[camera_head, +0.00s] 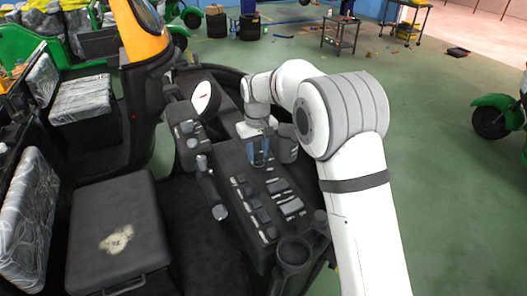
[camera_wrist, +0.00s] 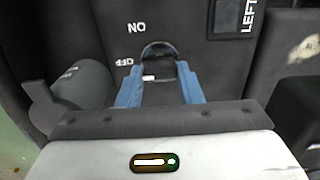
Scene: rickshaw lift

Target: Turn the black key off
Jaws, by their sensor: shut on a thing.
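The black key (camera_wrist: 158,52) sits in the dark dashboard panel, beside the white labels "NO" and "OFF" in the wrist view. My gripper (camera_wrist: 160,75) has its two blue fingers on either side of the key and is shut on it. Only the key's dark rounded top shows between and beyond the fingertips; the rest is hidden. In the head view, my gripper (camera_head: 259,158) points down at the upper part of the dashboard (camera_head: 235,165). The key itself cannot be made out there.
Rows of switches (camera_head: 262,205) run down the dashboard in front of my gripper. A black seat (camera_head: 110,190) stands lower left. Open green floor lies to the right.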

